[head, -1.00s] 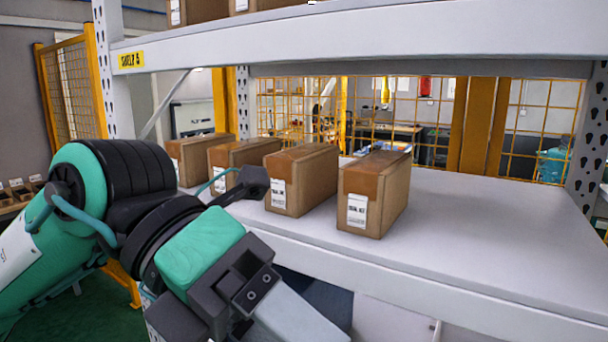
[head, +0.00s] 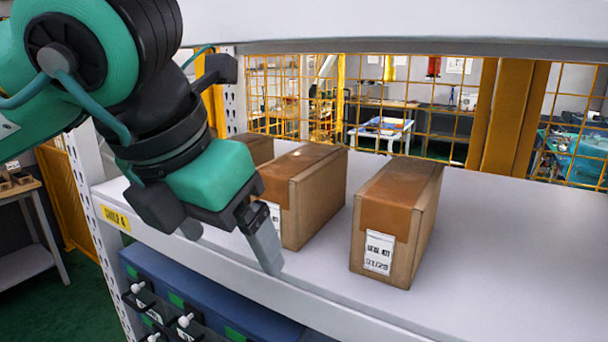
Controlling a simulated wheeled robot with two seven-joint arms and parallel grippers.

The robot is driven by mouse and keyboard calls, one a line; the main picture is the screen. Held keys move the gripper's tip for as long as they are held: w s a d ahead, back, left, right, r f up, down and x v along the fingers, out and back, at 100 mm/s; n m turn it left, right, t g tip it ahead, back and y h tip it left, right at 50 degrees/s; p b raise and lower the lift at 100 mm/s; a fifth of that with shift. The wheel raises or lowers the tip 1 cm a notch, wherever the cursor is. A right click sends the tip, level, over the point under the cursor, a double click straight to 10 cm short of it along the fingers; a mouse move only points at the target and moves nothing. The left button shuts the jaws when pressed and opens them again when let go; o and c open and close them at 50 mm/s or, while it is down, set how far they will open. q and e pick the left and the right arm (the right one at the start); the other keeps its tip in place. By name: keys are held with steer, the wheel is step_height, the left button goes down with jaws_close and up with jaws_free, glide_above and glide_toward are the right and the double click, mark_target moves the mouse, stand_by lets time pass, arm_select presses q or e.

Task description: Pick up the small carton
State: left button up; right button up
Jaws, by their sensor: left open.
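Three brown cardboard cartons stand in a row on the white shelf (head: 490,260). The right carton (head: 431,230) stands clear, with a white label on its front. The middle carton (head: 320,200) has its label partly covered by my left gripper. The left carton (head: 262,150) is mostly hidden behind my arm. They look alike, and I cannot tell which one the task means by small. My left gripper (head: 232,250) is open and empty, pointing down at the shelf's front edge, in front of and left of the middle carton. My right gripper is out of view.
An upper shelf (head: 400,20) spans the top of the view. A yellow mesh fence (head: 275,95) stands behind. The shelf right of the right carton is bare. Below are a blue case (head: 190,290) and black bins with white knobs.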

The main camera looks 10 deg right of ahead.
mark_target(304, 190)
arm_select(q)
steer(key=w+d+p, duration=0.2)
steer(key=w, duration=0.1)
steer(key=w+d+p, duration=0.1)
steer(key=w, duration=0.1)
steer(key=shift+w+d+r, duration=0.15)
steer(key=shift+d, duration=0.1)
steer(key=x, duration=0.2)
steer(key=shift+w+d+f, duration=0.25)
steer(key=shift+w+f, duration=0.2)
steer(key=shift+f, duration=0.3)
steer(key=c, duration=1.2)
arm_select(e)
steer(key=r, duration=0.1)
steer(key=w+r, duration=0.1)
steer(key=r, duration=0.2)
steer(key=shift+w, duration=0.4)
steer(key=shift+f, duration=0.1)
